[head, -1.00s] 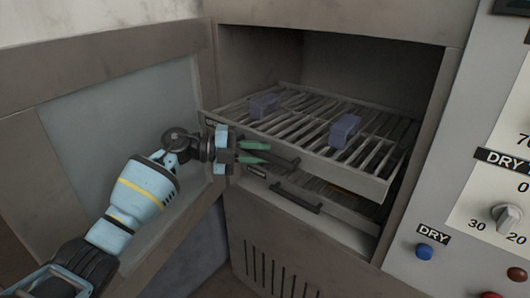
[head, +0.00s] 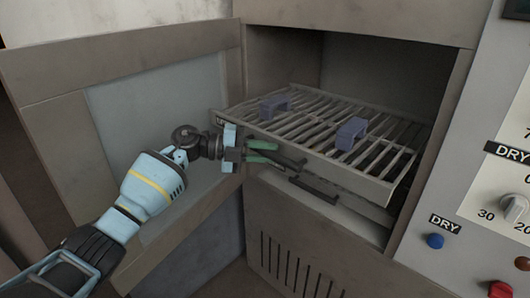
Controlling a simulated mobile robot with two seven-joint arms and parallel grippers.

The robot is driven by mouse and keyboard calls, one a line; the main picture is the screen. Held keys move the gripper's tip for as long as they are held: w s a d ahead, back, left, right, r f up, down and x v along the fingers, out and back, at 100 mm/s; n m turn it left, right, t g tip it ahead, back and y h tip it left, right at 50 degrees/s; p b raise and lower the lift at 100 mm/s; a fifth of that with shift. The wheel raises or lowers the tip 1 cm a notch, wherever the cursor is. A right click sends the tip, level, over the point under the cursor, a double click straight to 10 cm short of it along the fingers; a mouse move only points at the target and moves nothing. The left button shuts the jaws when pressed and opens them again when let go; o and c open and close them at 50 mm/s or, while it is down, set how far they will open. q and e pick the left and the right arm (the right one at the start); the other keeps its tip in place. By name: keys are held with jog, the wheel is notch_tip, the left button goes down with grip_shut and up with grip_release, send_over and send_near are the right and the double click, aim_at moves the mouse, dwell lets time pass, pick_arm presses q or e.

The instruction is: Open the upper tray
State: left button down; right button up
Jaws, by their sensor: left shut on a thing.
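The upper tray (head: 345,168) is a grey slatted rack that sticks partway out of the cabinet opening. Two blue-grey blocks, one on the left (head: 275,105) and one on the right (head: 351,133), stand on its slats. My left gripper (head: 277,154), with green fingers, is at the tray's front face, shut on its dark handle (head: 293,163). The fingers partly hide the handle. My right gripper is out of view.
A lower tray with a dark handle (head: 314,190) sits below, partly hidden by the upper tray. The cabinet door (head: 150,120) stands open on the left, close to my left arm. A control panel (head: 490,190) with a knob and buttons is on the right.

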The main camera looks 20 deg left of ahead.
pick_arm(q)
jog(key=c, duration=1.3)
grip_release()
jog(key=shift+r, duration=0.1)
notch_tip(320, 180, up, 4)
jog(key=shift+f, duration=0.15)
jog(key=s+d, duration=0.2)
jog(key=s, duration=0.5)
jog(key=s+d+r+p, duration=0.1)
jog(key=s+d, duration=0.2)
jog(key=s, duration=0.5)
jog(key=shift+d, duration=0.3)
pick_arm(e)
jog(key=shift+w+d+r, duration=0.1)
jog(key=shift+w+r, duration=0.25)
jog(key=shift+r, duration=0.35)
pick_arm(q)
jog(key=shift+d, duration=0.1)
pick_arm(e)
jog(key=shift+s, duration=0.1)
